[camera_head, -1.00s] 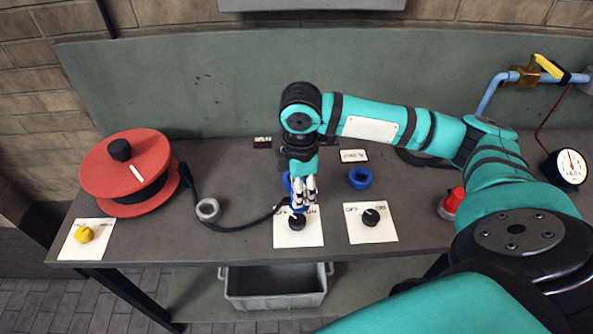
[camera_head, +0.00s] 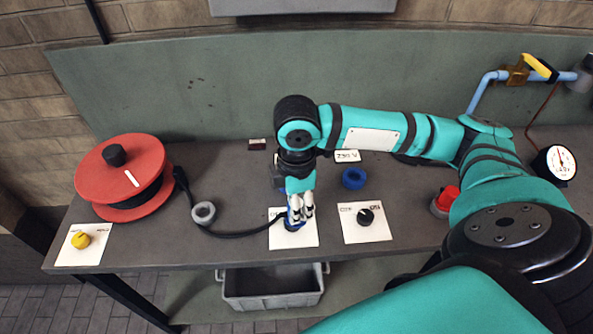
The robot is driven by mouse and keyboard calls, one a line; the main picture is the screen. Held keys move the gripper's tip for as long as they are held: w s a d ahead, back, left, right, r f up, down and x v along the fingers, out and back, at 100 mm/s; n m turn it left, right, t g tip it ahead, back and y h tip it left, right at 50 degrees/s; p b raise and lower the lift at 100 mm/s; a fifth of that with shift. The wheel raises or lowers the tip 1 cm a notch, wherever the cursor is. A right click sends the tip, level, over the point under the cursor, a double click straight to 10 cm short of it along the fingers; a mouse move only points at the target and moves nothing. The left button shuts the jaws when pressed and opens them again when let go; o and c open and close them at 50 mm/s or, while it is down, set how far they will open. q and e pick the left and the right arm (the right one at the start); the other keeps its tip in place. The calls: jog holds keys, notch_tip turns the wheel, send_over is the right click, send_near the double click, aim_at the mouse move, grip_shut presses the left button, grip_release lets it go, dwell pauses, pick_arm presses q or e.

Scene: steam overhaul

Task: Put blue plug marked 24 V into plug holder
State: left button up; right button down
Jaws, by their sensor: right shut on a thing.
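My right gripper (camera_head: 300,211) reaches down over the left switch plate (camera_head: 306,241), fingers shut on a small blue plug (camera_head: 293,224). The black cable (camera_head: 240,234) runs to this plug; its marking cannot be read. The plug covers the plate's knob; whether it touches the plate is unclear. A blue ring-shaped holder (camera_head: 354,178) stands behind the right switch plate, in front of a white 230 V label (camera_head: 346,156). A small dark label (camera_head: 257,144), unreadable, lies farther left; my gripper and wrist hide the bench in front of it. My left gripper is not in view.
A red cable reel (camera_head: 122,170) stands left, with a grey ring (camera_head: 204,212) beside it. The right switch plate (camera_head: 364,235) has a black knob. A red button (camera_head: 445,200) and a gauge (camera_head: 561,161) are right. A grey crate (camera_head: 270,299) is below the bench.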

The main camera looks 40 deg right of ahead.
jog(key=shift+w+a+r, duration=0.1)
jog(key=shift+w+a, duration=0.05)
jog(key=w+a+p, duration=0.5)
jog(key=w+a, duration=0.2)
jog(key=w, duration=0.2)
jog(key=shift+a, duration=0.25)
dwell(0.4)
jog(key=w+a, duration=0.7)
jog(key=w, duration=0.2)
jog(key=shift+a+b, duration=0.3)
jog(key=shift+a, duration=0.05)
